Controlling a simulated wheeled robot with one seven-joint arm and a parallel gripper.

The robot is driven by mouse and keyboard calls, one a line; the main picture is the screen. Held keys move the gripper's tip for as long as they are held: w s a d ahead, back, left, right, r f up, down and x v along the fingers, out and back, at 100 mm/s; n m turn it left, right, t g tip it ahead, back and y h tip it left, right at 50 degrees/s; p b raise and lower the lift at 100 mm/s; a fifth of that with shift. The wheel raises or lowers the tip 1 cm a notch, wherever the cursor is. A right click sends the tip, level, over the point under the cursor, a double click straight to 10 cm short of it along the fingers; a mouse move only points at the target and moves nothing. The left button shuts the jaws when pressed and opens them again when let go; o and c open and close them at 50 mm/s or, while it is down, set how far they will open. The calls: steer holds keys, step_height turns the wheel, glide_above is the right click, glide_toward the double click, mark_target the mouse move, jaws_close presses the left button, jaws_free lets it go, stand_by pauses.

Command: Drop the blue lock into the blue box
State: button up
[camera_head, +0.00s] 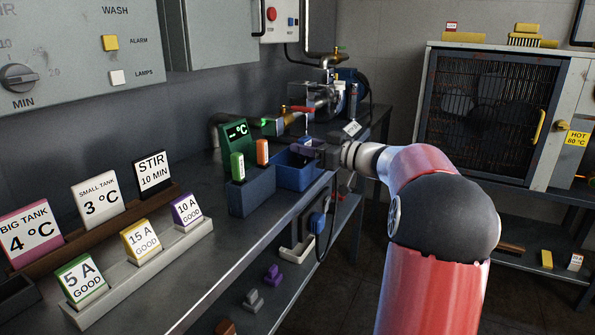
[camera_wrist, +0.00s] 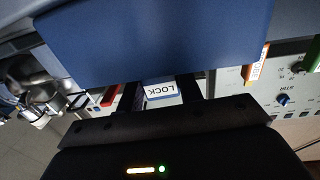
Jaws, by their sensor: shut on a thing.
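The blue box (camera_head: 297,177) is open-topped and sits on the bench near its front edge. My gripper (camera_head: 318,151) is at the box's upper right edge, with its fingers pointing left over the opening. In the wrist view my gripper (camera_wrist: 160,97) is shut on the blue lock (camera_wrist: 160,90), which shows a white face reading LOCK, upside down, and a blue edge. The box also shows as a large blue surface (camera_wrist: 150,40) across the top of the wrist view. The box's inside is mostly hidden, and the lock is not clear in the head view.
Valves and pipes (camera_head: 318,95) stand behind. Sign cards (camera_head: 100,202) fill the bench's left part.

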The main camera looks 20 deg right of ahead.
steer(key=shift+f, duration=0.25)
steer(key=o, duration=1.1)
steer(key=b+v, duration=0.1)
steer(key=v, duration=0.6)
steer(key=shift+s+d, duration=0.25)
steer(key=shift+s, duration=0.05)
